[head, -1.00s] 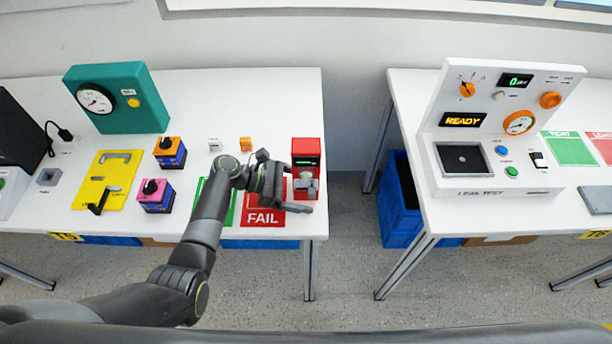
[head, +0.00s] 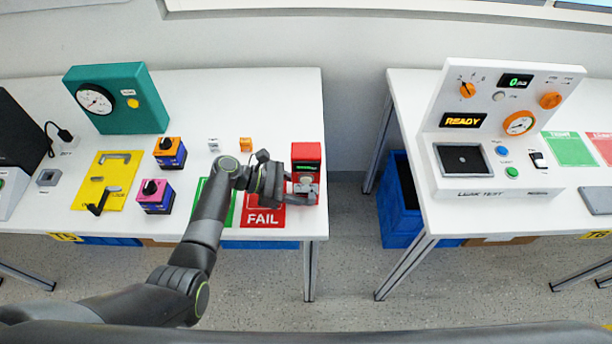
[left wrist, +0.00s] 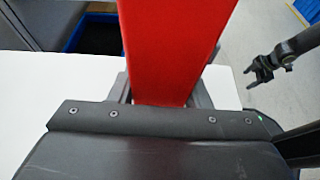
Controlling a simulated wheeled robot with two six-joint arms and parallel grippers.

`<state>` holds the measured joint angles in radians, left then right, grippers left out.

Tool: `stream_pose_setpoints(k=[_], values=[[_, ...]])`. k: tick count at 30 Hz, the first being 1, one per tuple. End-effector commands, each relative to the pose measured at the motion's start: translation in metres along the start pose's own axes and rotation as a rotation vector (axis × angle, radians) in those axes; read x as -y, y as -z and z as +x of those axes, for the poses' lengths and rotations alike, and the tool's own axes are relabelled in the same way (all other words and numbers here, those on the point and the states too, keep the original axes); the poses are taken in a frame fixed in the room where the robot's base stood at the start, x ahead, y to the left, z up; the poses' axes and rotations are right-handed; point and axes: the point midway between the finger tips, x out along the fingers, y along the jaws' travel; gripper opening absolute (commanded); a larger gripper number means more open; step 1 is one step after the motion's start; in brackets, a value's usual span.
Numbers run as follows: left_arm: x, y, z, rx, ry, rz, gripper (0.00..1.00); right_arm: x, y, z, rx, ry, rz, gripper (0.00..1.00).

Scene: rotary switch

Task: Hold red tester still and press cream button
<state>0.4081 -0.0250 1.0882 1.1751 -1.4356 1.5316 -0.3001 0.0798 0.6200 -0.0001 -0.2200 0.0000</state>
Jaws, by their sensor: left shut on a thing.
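The red tester (head: 306,152) stands upright near the right front corner of the left table. A dark screen area and a pale button (head: 306,179) show on its face, the button partly framed by my fingers. My left gripper (head: 304,188) is shut on the tester's body. In the left wrist view the red tester (left wrist: 172,45) rises between the two fingers of the left gripper (left wrist: 160,95); its button face is not visible there. My right gripper (left wrist: 259,74) shows at the right of the left wrist view, open and empty, apart from the tester.
A red FAIL card (head: 263,216) and a green card (head: 228,215) lie left of the tester. Orange-topped (head: 170,152) and pink-topped (head: 155,196) switch boxes stand further left. The table's right edge is close by, with a gap before the leak-test table (head: 400,90).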

Motion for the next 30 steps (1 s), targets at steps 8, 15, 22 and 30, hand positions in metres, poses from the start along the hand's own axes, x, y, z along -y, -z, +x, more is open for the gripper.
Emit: stream_pose_setpoints(k=[8, 15, 22, 30], values=[[0.0003, 0.0007, -0.0001, -0.001, 0.000, -0.001, 0.20, -0.0002, -0.0006, 0.0000, 0.001, 0.000, 0.000, 0.30], [0.0004, 0.0008, -0.0001, -0.001, 0.001, -0.001, 0.20, -0.0002, -0.0006, 0.0000, 0.001, 0.000, 0.000, 0.00], [0.0004, 0.0009, -0.0001, -0.001, 0.001, -0.001, 0.20, -0.0002, -0.0006, 0.0000, 0.001, 0.000, 0.000, 0.00], [0.0005, 0.0010, -0.0001, -0.001, 0.001, -0.001, 0.20, -0.0002, -0.0006, 0.0000, 0.001, 0.000, 0.000, 0.00]])
